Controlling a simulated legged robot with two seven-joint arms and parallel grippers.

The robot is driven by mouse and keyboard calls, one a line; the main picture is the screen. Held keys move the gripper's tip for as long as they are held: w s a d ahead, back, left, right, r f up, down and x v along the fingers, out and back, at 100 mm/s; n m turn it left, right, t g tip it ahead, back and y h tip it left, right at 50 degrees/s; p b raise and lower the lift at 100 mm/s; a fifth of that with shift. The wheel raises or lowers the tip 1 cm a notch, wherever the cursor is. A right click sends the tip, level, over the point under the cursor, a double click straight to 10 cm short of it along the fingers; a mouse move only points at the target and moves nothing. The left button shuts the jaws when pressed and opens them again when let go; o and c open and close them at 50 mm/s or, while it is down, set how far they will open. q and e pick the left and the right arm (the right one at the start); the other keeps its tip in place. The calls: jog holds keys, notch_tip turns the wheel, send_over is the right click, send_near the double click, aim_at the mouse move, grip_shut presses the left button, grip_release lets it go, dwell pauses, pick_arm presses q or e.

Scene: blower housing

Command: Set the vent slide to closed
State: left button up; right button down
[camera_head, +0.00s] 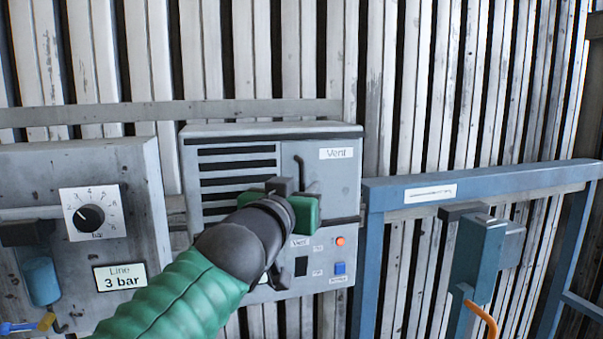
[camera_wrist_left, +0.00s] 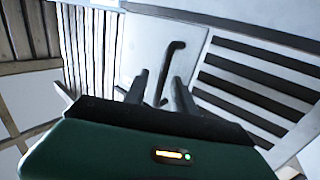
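The grey vent housing (camera_head: 340,190) carries a "Vent" label and dark louvre slots on its left. A thin dark bent handle (camera_head: 300,168), which looks like the vent slide's, stands right of the slots. My left gripper (camera_head: 280,186) is in front of the housing, and my arm hides part of the slots and lower face. In the left wrist view the bent handle (camera_wrist_left: 176,46) shows between and beyond the two fingers of my left gripper (camera_wrist_left: 158,82). The fingers are apart, with gaps on both sides of the handle. I cannot tell whether they touch it. My right gripper is out of view.
Below the vent are an orange lamp (camera_head: 340,241), a blue button (camera_head: 340,268) and a black switch (camera_head: 301,266). A dial panel (camera_head: 130,190) labelled "Line 3 bar" stands left. A blue frame (camera_head: 375,250) with an orange-handled lever (camera_head: 484,318) stands right.

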pick_arm(q)
jog(key=shift+w, duration=0.15)
jog(key=shift+s+a, duration=0.15)
jog(key=shift+s, duration=0.1)
jog(key=shift+c, duration=0.7)
grip_shut()
dwell(0.4)
